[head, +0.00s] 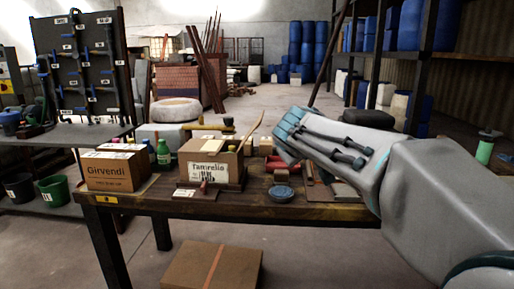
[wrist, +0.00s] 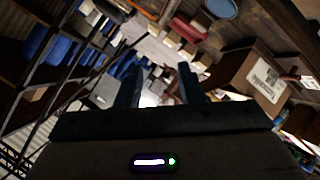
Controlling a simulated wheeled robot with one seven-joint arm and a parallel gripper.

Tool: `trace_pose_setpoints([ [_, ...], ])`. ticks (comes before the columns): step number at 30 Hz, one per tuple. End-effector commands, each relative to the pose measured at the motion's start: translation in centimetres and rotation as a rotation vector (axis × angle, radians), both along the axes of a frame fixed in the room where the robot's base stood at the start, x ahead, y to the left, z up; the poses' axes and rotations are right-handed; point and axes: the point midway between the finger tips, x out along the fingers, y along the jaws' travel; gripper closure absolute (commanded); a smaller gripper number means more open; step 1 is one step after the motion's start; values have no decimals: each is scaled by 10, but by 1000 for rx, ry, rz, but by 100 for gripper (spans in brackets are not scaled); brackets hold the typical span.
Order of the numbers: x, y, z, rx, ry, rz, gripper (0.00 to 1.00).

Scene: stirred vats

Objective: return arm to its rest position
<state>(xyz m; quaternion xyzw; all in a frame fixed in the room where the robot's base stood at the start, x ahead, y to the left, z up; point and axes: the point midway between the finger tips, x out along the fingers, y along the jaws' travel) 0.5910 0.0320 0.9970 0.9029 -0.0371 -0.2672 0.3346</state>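My arm, grey with dark bars, reaches in from the right in the head view, above the right part of the workbench (head: 330,212). My gripper's fingers are not clear there. In the wrist view my gripper (wrist: 158,78) shows two dark fingers standing apart. Nothing is held between them; the gap shows only the distant floor and clutter. The gripper is clear of the bench goods.
A Tamrelio carton (head: 208,171), a Girvendi carton (head: 110,172), a green bottle (head: 163,153) and a blue round dish (head: 281,191) are on the bench. A closed carton (head: 211,268) lies on the floor in front. Shelving with blue drums (head: 408,25) stands at back right.

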Motion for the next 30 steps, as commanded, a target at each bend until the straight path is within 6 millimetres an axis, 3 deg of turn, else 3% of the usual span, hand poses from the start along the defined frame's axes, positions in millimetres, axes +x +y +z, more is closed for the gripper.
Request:
trace_pose_setpoints([
  [1, -13, -10, 16, 29, 37, -22, 65],
  [13, -122, -47, 16, 261, 335, -182, 65],
  [24, -236, -45, 26, 481, 588, -317, 65],
  [30, -280, -36, 28, 572, 679, -367, 65],
])
